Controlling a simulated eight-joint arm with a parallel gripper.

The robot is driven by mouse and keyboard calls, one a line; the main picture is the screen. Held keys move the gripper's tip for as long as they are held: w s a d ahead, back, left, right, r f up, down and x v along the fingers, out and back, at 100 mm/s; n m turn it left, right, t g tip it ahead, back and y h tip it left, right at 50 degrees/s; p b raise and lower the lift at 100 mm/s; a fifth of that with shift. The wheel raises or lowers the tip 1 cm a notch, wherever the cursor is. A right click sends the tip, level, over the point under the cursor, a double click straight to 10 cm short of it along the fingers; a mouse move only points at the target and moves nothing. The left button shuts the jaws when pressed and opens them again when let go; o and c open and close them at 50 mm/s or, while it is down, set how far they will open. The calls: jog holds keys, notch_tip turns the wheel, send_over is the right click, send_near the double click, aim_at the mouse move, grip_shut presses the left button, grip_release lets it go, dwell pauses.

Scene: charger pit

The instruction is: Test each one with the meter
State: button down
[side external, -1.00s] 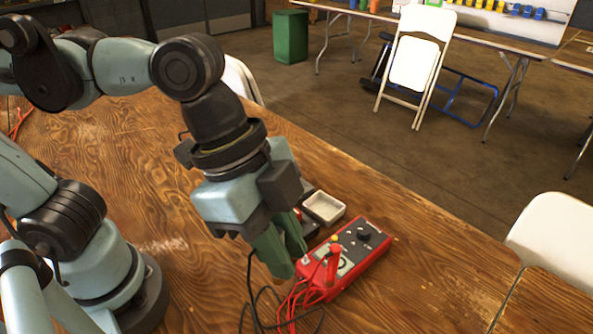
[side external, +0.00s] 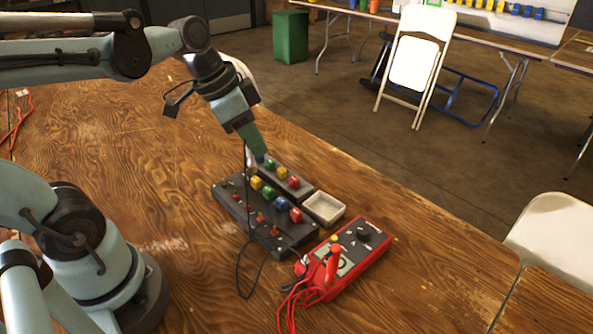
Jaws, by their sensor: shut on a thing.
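The red meter (side external: 352,258) lies on the table at lower centre right, with a grey display and a dark dial. A red probe (side external: 333,266) stands at its left end, with red leads below it. A dark block (side external: 236,205) holds a row of yellow, green, blue and red pieces. A narrow dark rack (side external: 303,192) behind it holds another row in those colours.
An empty pale tray (side external: 341,214) stands between the rack and the meter. Black lead loops lie in front of the block. The wooden table (side external: 430,290) is clear at the right. White folding chairs (side external: 550,235) stand beyond its edge.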

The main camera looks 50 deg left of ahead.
jog(key=s+a+n+y, duration=0.1)
jog(key=s+a+n, duration=0.15)
jog(key=a, duration=0.75)
jog(key=shift+n+t, duration=0.3)
jog(key=shift+n, duration=0.05)
jog(key=shift+w+a+f, duration=0.1)
jog(key=shift+w+f, duration=0.05)
jog(key=shift+f, duration=1)
jog(key=shift+w+a+f, duration=0.1)
jog(key=shift+w+f, duration=0.1)
jog(key=shift+f, duration=0.95)
jog(key=shift+w+a+f, duration=0.1)
jog(key=shift+w+f, duration=0.05)
jog(key=shift+f, duration=1)
jog(key=shift+f, duration=0.95)
jog(key=c, duration=0.9)
grip_release()
jog(key=shift+o, duration=0.2)
jog(key=shift+o, duration=1.3)
